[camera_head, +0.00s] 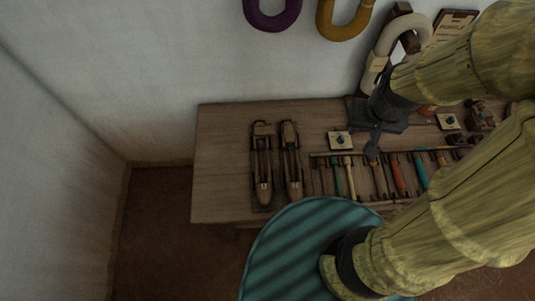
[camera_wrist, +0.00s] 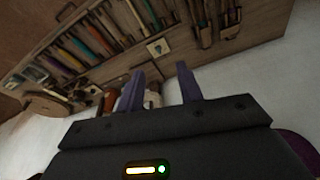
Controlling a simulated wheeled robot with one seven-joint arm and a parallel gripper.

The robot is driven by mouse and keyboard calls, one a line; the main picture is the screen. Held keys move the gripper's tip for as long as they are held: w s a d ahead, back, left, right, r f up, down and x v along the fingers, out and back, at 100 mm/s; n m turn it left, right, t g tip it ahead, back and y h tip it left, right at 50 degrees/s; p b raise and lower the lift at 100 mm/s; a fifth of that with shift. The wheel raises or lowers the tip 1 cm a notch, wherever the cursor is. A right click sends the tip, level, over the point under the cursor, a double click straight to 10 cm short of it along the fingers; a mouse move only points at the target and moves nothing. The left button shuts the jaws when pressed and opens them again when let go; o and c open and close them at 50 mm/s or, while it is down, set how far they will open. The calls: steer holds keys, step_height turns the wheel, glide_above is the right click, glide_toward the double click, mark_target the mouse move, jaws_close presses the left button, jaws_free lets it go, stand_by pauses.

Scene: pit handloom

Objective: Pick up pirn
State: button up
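Several slim pirns lie side by side in a rack on the wooden table, among them a green one (camera_head: 337,178), an orange one (camera_head: 398,175) and a teal one (camera_head: 420,170). The rack's coloured pirns also show at the upper left of the wrist view, with a teal one (camera_wrist: 97,42). I cannot tell which pirn the task means. My gripper (camera_head: 374,147) is dark and hangs over the table behind the rack. In the wrist view my gripper's two purple fingers (camera_wrist: 161,84) stand apart with nothing held. A pale object (camera_wrist: 152,98) shows beyond the gap. My arm hides the rack's right part.
Two wooden shuttles (camera_head: 262,170) (camera_head: 291,165) lie left of the rack. Small plates with a dark knob (camera_head: 340,140) (camera_head: 448,121) sit behind it. Yarn hanks (camera_head: 345,20) hang on the wall. The table's left end (camera_head: 220,160) is clear.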

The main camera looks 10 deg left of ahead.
steer(key=shift+o, duration=0.4)
steer(key=w+a+f+n+g+b, duration=0.1)
steer(key=w+a+f+b, duration=0.1)
steer(key=a+f+b, duration=0.4)
steer(key=w+a+f+n+g+b, duration=0.1)
steer(key=w+a+f+b, duration=0.2)
steer(key=a+f, duration=1.1)
steer(key=a+b, duration=0.3)
steer(key=a, duration=0.4)
steer(key=shift+n+h, duration=0.3)
steer(key=shift+n, duration=0.1)
steer(key=shift+w, duration=0.1)
steer(key=b, duration=0.2)
glide_above(260, 162)
step_height(260, 162, down, 12)
steer(key=shift+w+f, duration=0.1)
